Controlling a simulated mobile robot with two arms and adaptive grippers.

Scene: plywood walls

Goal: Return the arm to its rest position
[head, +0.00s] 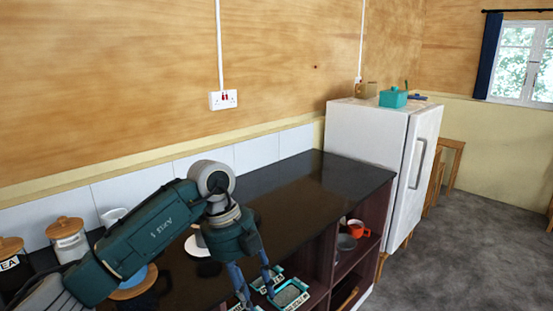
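My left arm (150,232) comes in from the left and reaches over the dark counter. It bends at a grey joint, and the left gripper (268,290) hangs down at the counter's front edge, above the open shelves. Its fingers are spread apart, with pale pads framed in teal, and I see nothing held between them. The lower edge of the picture cuts off part of the gripper. My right gripper is out of view.
Lidded jars (68,238) stand at the left, one marked TEA (10,262). A round blue-and-wood item (135,284) and a white dish (198,247) lie partly behind my arm. The counter's right part (325,178) is clear. An orange mug (358,229) sits on a shelf. A white fridge (365,135) stands beyond.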

